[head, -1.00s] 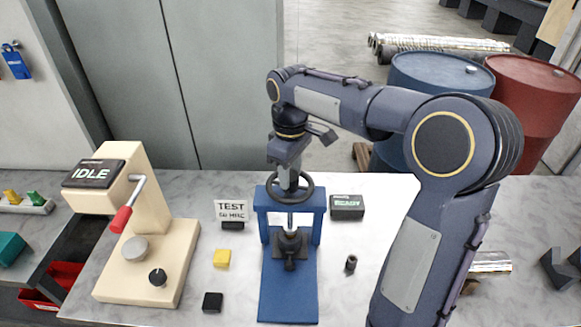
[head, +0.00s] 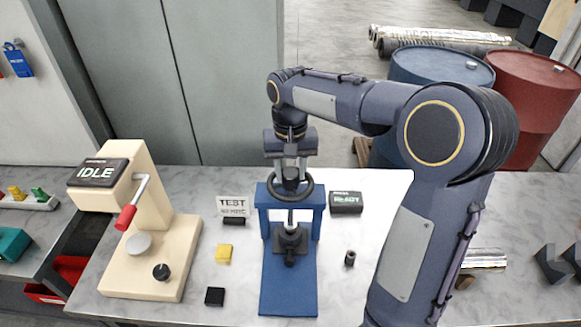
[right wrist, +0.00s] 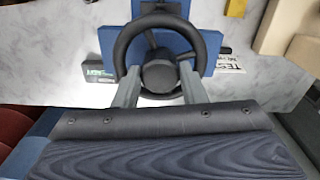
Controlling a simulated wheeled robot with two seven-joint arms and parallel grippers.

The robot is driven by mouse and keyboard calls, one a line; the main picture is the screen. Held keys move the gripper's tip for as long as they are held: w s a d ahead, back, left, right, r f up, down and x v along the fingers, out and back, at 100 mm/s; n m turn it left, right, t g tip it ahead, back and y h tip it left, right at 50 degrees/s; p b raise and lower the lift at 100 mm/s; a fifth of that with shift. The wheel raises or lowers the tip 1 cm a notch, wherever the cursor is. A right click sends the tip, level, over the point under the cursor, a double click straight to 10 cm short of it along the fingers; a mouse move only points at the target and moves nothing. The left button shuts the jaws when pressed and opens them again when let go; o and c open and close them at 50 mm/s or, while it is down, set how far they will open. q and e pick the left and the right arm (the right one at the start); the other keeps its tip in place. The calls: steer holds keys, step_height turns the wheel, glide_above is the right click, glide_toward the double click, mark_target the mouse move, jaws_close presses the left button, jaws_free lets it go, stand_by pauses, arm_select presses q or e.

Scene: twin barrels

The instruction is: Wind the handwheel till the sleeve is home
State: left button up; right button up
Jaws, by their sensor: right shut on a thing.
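The blue press (head: 289,290) stands upright on the bench with a dark handwheel (head: 312,188) on top. My right gripper (head: 291,178) comes down from above onto the wheel's middle. In the right wrist view its two fingers (right wrist: 160,82) close on both sides of the wheel's hub (right wrist: 160,74), inside the rim. Below the wheel, a pale screw (head: 290,217) runs down to a dark block (head: 290,243) in the frame. I cannot make out the sleeve's seating there. A status box (head: 346,202) beside the press reads READY. My left gripper is out of view.
A cream lever press (head: 150,260) with an IDLE display and red-handled lever stands at left. A TEST card (head: 232,206), yellow block (head: 224,253), black block (head: 214,296) and small dark cylinder (head: 350,258) lie around the blue press. Barrels stand behind.

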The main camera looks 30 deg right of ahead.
mark_target(290, 173)
steer(key=m, duration=0.4)
steer(key=shift+m+p, duration=0.3)
steer(key=shift+p, duration=0.05)
steer(key=m, duration=0.4)
steer(key=shift+m+p, duration=0.3)
steer(key=shift+m, duration=0.1)
steer(key=o, duration=1)
steer(key=shift+r+b, duration=0.4)
steer(key=shift+r, duration=3.55)
